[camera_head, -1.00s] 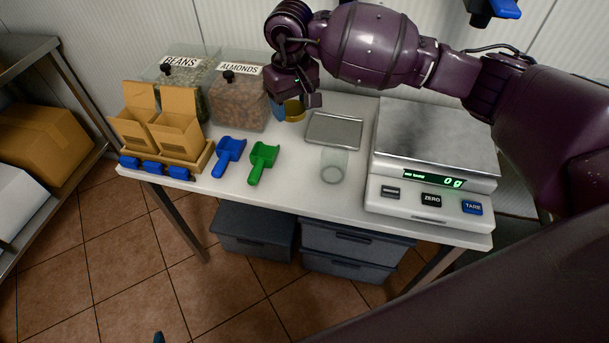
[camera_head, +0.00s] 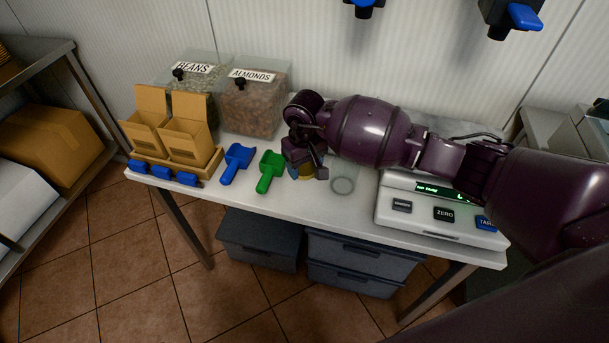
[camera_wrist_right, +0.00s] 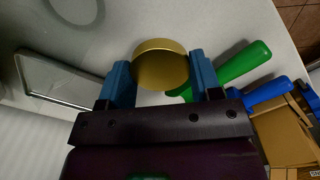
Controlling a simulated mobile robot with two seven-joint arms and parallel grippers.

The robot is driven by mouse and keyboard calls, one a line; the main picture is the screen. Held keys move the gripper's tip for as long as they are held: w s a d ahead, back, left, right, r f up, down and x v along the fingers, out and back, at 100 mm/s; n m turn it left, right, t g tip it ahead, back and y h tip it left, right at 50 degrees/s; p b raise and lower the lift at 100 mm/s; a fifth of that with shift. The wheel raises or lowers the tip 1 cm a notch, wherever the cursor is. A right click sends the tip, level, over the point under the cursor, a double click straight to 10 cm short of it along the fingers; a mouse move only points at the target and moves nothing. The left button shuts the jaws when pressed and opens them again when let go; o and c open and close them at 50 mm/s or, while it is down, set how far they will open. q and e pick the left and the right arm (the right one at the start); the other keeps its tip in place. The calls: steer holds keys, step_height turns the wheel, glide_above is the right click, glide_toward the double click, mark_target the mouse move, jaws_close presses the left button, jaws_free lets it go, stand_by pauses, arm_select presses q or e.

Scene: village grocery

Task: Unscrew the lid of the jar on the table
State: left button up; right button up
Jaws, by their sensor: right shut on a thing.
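My right gripper (camera_head: 306,177) is shut on a gold lid (camera_head: 305,172), close over the table front, just right of the green scoop. Whether the lid touches the table I cannot tell. In the right wrist view the lid (camera_wrist_right: 160,66) sits between the blue fingers of my right gripper (camera_wrist_right: 160,78). The clear glass jar (camera_head: 343,185) stands on the table (camera_head: 290,202) to the right of the lid, apart from it and without a lid on it. My arm partly hides it. My left gripper is not in view.
A green scoop (camera_head: 269,172) and a blue scoop (camera_head: 237,163) lie left of my gripper. Cardboard boxes (camera_head: 186,141) and bins of beans (camera_head: 194,96) and almonds (camera_head: 252,104) stand further left. A scale (camera_head: 425,225) stands right. A metal tray (camera_wrist_right: 62,82) lies near the jar.

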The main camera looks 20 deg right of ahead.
mark_target(305, 182)
steer(key=shift+f+b, duration=0.4)
steer(key=shift+f, duration=1.85)
steer(key=o, duration=1)
